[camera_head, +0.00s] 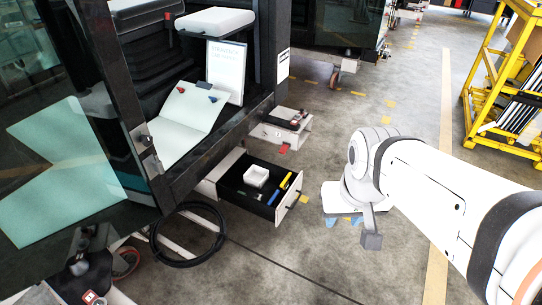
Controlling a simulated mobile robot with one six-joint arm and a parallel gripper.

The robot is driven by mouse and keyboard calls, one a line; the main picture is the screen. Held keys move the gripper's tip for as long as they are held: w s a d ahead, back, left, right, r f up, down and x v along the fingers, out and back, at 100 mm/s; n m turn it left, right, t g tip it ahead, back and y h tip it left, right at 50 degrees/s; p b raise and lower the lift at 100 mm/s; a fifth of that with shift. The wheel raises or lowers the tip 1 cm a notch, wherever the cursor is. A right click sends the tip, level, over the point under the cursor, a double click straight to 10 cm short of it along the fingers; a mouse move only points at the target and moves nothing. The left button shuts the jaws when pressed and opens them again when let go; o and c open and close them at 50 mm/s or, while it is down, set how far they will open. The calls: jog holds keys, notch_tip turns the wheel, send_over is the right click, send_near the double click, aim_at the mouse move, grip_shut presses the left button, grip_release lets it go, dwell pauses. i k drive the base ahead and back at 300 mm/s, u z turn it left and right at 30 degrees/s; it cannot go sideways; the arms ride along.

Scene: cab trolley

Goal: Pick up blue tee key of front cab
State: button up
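A small blue item (213,99), which looks like the blue tee key, lies on the pale open sheet (180,125) inside the front cab. It is too small to make out its shape. A small dark red item (181,90) lies to its left on the same sheet. My gripper (344,221) hangs at the end of my white arm, over the floor outside the cab and well to the right of the blue item.
A pulled-out drawer (226,187) below the cab holds a white box, a yellow tool and a blue tool. A smaller drawer (272,133) is behind it. The cab's door glass (60,150) and dark frame stand left. A yellow rack (482,90) stands right.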

aim_at(272, 201)
jog(key=z, duration=0.3)
jog(key=i, duration=1.95)
jog(key=u, duration=0.4)
jog(key=k, duration=0.75)
jog(key=u, duration=0.2)
jog(key=i, duration=0.75)
jog(key=z, duration=0.05)
